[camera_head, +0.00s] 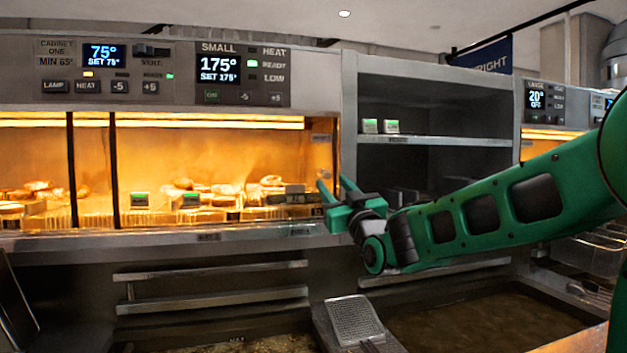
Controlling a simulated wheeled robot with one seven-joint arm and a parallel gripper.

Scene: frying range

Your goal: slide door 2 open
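The lit warming cabinet (220,150) has a glazed front with two dark upright bars (115,170) at the left. No readable number marks door 2, and I cannot tell the glass panels' exact edges or whether one stands open. A small light knob or handle (324,174) shows near the cabinet's right end. My green gripper (334,186) is at that right end, in front of the post beside the shelf unit. Its two fingers stand apart with nothing seen between them. I cannot tell whether a finger touches the handle.
Breaded food (190,186) and small green-lit tags (140,199) lie inside the cabinet. An open dark shelf unit (430,115) is right of it. Below are fryer vats (460,315), metal rails (215,292) and a basket-like grid (354,320). My arm spans the right side.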

